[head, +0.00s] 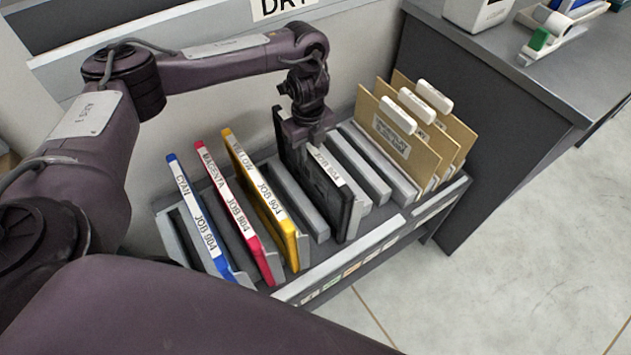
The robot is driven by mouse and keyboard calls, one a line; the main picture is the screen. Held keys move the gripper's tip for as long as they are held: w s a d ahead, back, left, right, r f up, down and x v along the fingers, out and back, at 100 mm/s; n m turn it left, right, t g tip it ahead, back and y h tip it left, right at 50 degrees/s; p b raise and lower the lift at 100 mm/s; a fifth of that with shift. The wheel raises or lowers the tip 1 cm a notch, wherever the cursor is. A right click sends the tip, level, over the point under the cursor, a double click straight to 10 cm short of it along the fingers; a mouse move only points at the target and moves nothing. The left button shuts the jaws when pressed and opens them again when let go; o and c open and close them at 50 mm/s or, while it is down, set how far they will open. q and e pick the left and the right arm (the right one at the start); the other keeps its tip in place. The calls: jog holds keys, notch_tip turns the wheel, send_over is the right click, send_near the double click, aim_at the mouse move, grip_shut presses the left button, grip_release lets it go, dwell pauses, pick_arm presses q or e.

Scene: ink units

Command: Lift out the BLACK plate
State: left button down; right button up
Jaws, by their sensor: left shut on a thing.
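The black plate (318,188) stands in the slotted rack (384,232), right of the yellow plate, with a white label on its edge. My left gripper (308,141) is over its top edge and shut on it. The gripper hides part of the plate's top edge and label. The plate is upright with a slight lean, and its lower end is still among the rack's dividers. My right gripper is not in view.
Cyan (198,215), magenta (238,212) and yellow (262,199) plates stand left of the black one. Empty slots lie just right of it. Tan boards with white handles (402,127) fill the rack's right end. A grey cabinet (490,110) stands beyond.

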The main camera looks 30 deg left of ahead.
pick_arm(q)
notch_tip(320, 180, up, 11)
jog(key=p, duration=0.9)
jog(key=shift+f+p, duration=0.2)
jog(key=shift+p, duration=0.15)
jog(key=shift+f, duration=0.1)
jog(key=shift+d, duration=0.1)
